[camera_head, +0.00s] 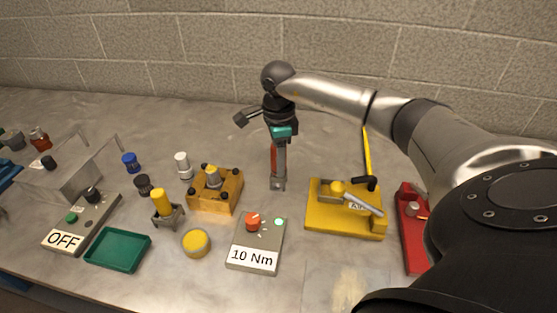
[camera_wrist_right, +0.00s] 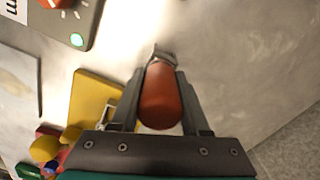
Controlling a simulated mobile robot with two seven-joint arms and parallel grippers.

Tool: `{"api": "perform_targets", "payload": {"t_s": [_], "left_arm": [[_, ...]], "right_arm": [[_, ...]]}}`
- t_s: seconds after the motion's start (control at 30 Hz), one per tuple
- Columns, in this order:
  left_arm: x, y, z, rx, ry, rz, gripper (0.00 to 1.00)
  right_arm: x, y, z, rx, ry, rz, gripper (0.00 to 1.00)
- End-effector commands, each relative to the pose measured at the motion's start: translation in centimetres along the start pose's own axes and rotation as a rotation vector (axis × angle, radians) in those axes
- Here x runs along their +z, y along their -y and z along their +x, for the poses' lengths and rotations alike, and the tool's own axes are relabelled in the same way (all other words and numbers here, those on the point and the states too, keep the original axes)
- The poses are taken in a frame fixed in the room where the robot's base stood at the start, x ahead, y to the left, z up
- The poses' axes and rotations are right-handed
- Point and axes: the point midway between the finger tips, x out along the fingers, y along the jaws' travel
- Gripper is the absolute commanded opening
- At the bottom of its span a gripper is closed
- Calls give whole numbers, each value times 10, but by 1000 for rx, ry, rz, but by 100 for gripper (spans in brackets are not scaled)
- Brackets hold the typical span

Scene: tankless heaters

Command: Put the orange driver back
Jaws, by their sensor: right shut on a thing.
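The orange driver (camera_head: 273,158) is upright in my right gripper (camera_head: 280,165) in the head view, in the middle of the bench behind the 10 Nm box. In the right wrist view its rounded orange-red handle (camera_wrist_right: 160,97) is between the two fingers of the right gripper (camera_wrist_right: 160,85), which is shut on it. A small grey metal piece (camera_wrist_right: 163,52) shows beyond the handle. I cannot tell whether it is part of the driver or a holder, nor whether the driver's lower end touches the bench. My left gripper is not in view.
The 10 Nm box (camera_head: 252,257) has a red knob and a lit green lamp. A yellow fixture (camera_head: 325,222) stands right of the driver, a red one (camera_head: 412,250) beyond. A wooden block (camera_head: 229,198), green tray (camera_head: 118,262) and OFF box (camera_head: 82,225) lie left. The bench behind is clear.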

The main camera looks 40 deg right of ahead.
Motion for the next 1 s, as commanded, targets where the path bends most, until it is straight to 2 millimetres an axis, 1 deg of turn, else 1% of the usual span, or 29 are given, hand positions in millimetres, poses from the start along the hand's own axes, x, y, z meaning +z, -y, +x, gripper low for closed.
{"api": "perform_targets", "payload": {"t_s": [0.1,0.23,0.27,0.5,0.73,0.83,0.97,1.0], "left_arm": [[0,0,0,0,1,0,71],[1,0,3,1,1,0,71],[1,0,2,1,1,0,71],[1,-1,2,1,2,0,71],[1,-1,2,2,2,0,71],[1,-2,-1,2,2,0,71],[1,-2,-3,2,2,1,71],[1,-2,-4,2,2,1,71]], "right_arm": [[0,1,-2,-2,2,0,0],[0,1,2,-2,2,0,0],[0,0,2,0,0,0,49],[0,0,2,0,0,0,76],[0,0,2,0,0,0,76],[0,0,-3,0,0,0,76],[0,1,-21,-3,2,0,76],[0,1,-29,-4,2,-1,76]]}}
